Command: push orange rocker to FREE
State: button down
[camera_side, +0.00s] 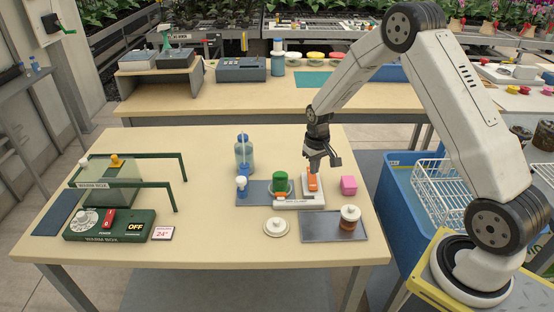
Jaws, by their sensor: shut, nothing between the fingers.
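The orange rocker (313,186) stands on the right part of a white clamp unit (312,204) near the right side of the front table. My gripper (313,174) points down over the rocker with its fingers shut and empty. The fingertips are at or just above its top; I cannot tell whether they touch. They hide part of the rocker. A green jar (280,181) stands in the left part of the clamp unit. The lettering by the rocker is too small to read, so its position cannot be told.
A pink block (348,185) is just right of the clamp. A lidded jar (348,220) stands on a grey tray (320,232) in front. A white lid (276,227), a blue-topped bottle (243,155) and a small blue-and-white bottle (241,187) are nearby. The table's middle is clear.

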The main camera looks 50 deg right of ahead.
aim_at(312, 186)
jog(key=shift+r, duration=1.55)
jog(key=shift+a, duration=0.1)
jog(key=s+a+r+n+t, duration=0.1)
jog(key=s+a+r, duration=0.3)
jog(key=s+a, duration=0.3)
jog(key=s+a+r+n+t, duration=0.1)
jog(key=s+a+r+n, duration=0.1)
jog(key=s+a, duration=0.5)
jog(key=shift+s+a+r+t, duration=0.15)
jog(key=shift+s+r+t, duration=0.15)
jog(key=shift+s+r, duration=0.75)
jog(key=shift+s+f, duration=0.2)
